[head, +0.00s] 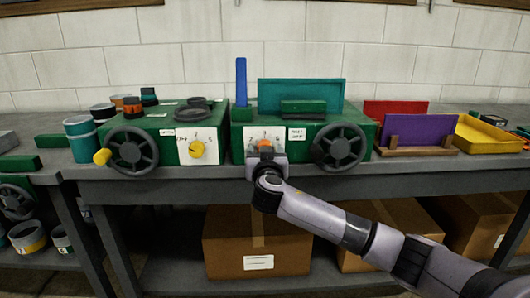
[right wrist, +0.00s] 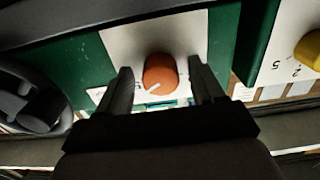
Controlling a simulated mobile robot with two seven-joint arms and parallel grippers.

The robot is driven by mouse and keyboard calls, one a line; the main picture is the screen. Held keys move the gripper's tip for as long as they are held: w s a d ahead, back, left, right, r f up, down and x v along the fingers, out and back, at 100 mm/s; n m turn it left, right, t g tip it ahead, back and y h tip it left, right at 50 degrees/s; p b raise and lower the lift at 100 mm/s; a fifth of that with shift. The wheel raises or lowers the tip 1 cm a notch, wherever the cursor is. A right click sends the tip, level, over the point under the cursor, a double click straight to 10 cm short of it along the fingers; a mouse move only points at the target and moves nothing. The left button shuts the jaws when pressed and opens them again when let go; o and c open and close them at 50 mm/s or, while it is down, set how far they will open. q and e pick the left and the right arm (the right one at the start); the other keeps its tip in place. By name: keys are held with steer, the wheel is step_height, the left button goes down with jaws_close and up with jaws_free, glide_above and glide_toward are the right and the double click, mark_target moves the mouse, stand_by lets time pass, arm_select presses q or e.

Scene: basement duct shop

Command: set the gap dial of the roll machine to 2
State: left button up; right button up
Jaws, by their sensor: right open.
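The right green machine (head: 370,130) has a white plate with an orange dial (head: 265,145). In the right wrist view the orange dial (right wrist: 160,75) sits between my right gripper's fingers, with a gap on each side. Its white pointer mark slants to the lower left there; most numerals are hidden. My right gripper (head: 266,155) is open in front of this dial and covers its lower part; it also shows in the right wrist view (right wrist: 162,88). The left green machine has a yellow dial (head: 197,149). The machines' name labels are too small to read. My left gripper is not in view.
A dark handwheel (head: 338,147) is right of the orange dial, another (head: 131,151) left of the yellow dial. Both machines stand on a grey bench (head: 400,170). A purple panel (head: 418,132) and yellow tray (head: 488,133) stand at right. Cardboard boxes (head: 225,240) sit below.

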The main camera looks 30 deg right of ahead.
steer(key=c, duration=1.1)
steer(key=shift+o, duration=0.2)
